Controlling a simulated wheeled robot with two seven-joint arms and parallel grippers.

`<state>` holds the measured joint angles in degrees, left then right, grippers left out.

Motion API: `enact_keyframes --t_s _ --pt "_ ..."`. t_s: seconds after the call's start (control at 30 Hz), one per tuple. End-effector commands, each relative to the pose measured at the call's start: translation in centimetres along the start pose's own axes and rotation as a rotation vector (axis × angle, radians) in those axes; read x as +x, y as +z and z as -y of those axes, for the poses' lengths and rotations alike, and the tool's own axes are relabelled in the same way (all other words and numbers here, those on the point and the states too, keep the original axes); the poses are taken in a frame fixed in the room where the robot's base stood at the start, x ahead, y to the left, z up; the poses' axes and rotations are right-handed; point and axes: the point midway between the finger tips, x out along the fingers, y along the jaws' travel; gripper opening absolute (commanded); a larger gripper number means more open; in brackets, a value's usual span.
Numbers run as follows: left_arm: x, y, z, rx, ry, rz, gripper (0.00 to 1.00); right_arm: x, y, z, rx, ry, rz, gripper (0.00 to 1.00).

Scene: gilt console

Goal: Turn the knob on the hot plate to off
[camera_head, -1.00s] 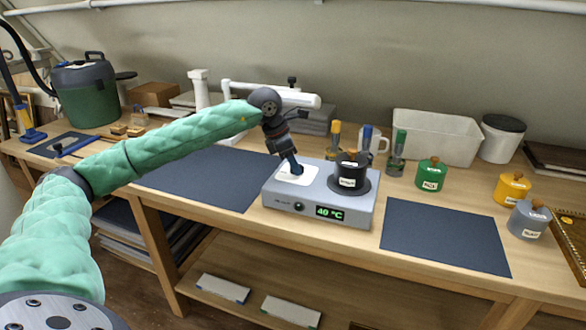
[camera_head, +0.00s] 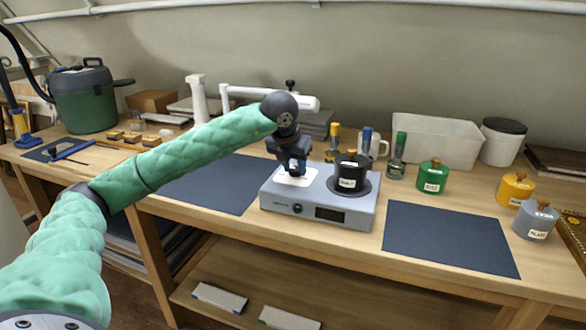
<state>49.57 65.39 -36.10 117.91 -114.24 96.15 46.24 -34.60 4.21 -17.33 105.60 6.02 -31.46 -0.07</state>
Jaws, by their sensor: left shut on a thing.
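The hot plate (camera_head: 345,217) is a grey box on the bench. A black pot (camera_head: 348,180) stands on its round heating plate. Its front display (camera_head: 330,214) is dark, and a small round dark part (camera_head: 297,208) sits left of it. My left gripper (camera_head: 294,169) points down at the white panel (camera_head: 283,178) on the hot plate's top left. It is shut on what appears to be the knob, which is mostly hidden between the fingers. My right gripper is not in view.
Several small bottles with coloured caps stand behind the pot. A green jar (camera_head: 432,177), a yellow jar (camera_head: 515,189) and a grey jar (camera_head: 535,219) are to the right. A bare dark mat (camera_head: 448,238) lies right of the hot plate.

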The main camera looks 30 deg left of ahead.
Motion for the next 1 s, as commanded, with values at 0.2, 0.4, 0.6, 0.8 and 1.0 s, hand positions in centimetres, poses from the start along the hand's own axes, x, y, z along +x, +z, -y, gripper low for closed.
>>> enact_keyframes --t_s 0.2,0.4,0.6,0.8,1.0 --pt "-0.06 0.10 0.06 -0.084 0.035 0.003 0.12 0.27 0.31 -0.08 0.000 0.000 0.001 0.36" --pt "-0.09 0.13 0.09 -0.117 0.049 0.003 0.12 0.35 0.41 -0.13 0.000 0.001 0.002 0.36" --pt "-0.10 0.13 0.07 -0.124 0.052 0.002 0.12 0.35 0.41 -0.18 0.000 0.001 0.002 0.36" --pt "-0.09 0.13 0.06 -0.124 0.052 0.002 0.12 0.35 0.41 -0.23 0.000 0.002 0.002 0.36" --pt "-0.06 0.09 0.09 -0.123 0.052 0.001 0.57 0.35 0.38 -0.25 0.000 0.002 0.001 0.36"
